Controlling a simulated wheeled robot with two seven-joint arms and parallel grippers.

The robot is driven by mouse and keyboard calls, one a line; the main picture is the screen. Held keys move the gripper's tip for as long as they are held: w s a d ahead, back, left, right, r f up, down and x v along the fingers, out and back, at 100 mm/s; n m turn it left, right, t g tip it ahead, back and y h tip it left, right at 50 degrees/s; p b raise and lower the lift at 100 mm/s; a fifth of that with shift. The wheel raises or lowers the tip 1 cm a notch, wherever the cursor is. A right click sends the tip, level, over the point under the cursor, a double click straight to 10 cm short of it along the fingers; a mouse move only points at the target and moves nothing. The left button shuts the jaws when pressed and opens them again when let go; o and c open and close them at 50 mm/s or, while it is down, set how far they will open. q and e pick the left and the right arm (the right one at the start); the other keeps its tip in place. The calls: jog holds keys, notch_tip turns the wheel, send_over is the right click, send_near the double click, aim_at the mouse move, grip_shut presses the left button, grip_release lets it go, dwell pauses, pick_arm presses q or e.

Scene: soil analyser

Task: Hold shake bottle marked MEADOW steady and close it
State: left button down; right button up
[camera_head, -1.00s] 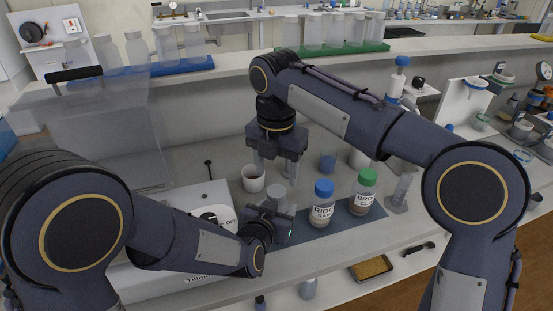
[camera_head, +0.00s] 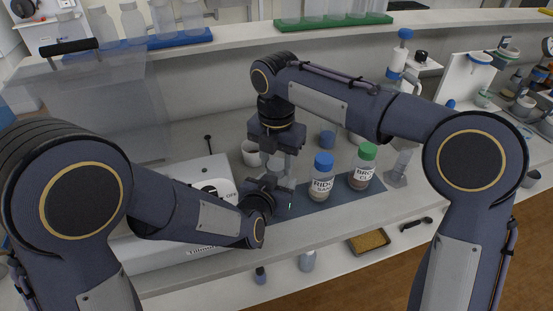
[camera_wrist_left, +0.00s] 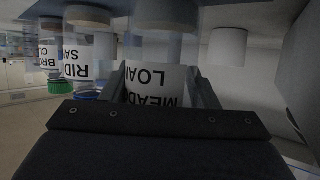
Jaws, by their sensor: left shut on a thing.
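The shake bottle marked MEADOW (camera_wrist_left: 158,85) stands upright between the fingers of my left gripper (camera_wrist_left: 160,95), which is shut on it. Its label reads MEADOW LOAM, upside down in the left wrist view. In the head view my left gripper (camera_head: 270,187) reaches the bottle from the front left. My right gripper (camera_head: 278,162) points straight down over the bottle, with its fingers at the bottle's pale top (camera_head: 276,164). The fingers hide much of that top. I cannot tell whether they touch it or whether a cap is on it.
A blue-capped RIDGE bottle (camera_head: 321,184) and green-capped BROOK bottle (camera_head: 361,174) stand close on the right on a dark mat (camera_head: 342,192). A white machine (camera_head: 165,225) is at the left.

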jog(key=shift+c, duration=1.2)
jog(key=m, duration=0.6)
jog(key=shift+m, duration=0.3)
jog(key=o, duration=1.1)
jog(key=shift+r, duration=2.25)
